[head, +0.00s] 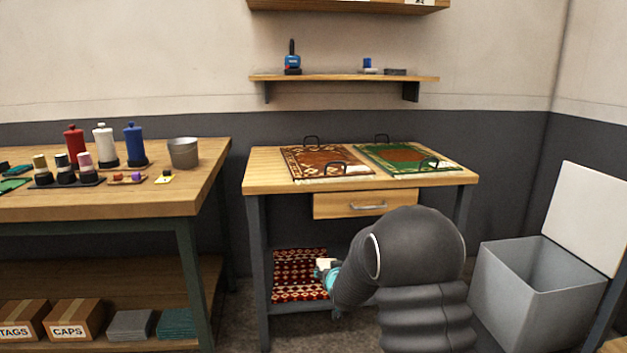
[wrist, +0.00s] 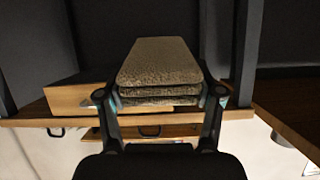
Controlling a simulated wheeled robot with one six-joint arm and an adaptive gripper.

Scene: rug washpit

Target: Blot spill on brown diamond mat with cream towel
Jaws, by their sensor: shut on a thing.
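My gripper (head: 328,272) is low in front of the table in the head view, level with its lower shelf. It is shut on the cream towel (head: 325,263), a small folded pad. In the wrist view the towel (wrist: 157,62) shows as thick beige layers between the two fingers of my gripper (wrist: 158,98). The brown diamond mat (head: 325,160) lies on the left of the table top, well above and beyond my gripper. I cannot make out a spill on it.
A green mat (head: 408,157) lies beside the brown one on the table (head: 262,180). Black handles or clips stand at the mats' edges. A drawer (head: 335,206) sits under the top. Red patterned rugs (head: 297,262) lie on the lower shelf. An open grey bin (head: 535,290) stands right, a workbench (head: 100,205) left.

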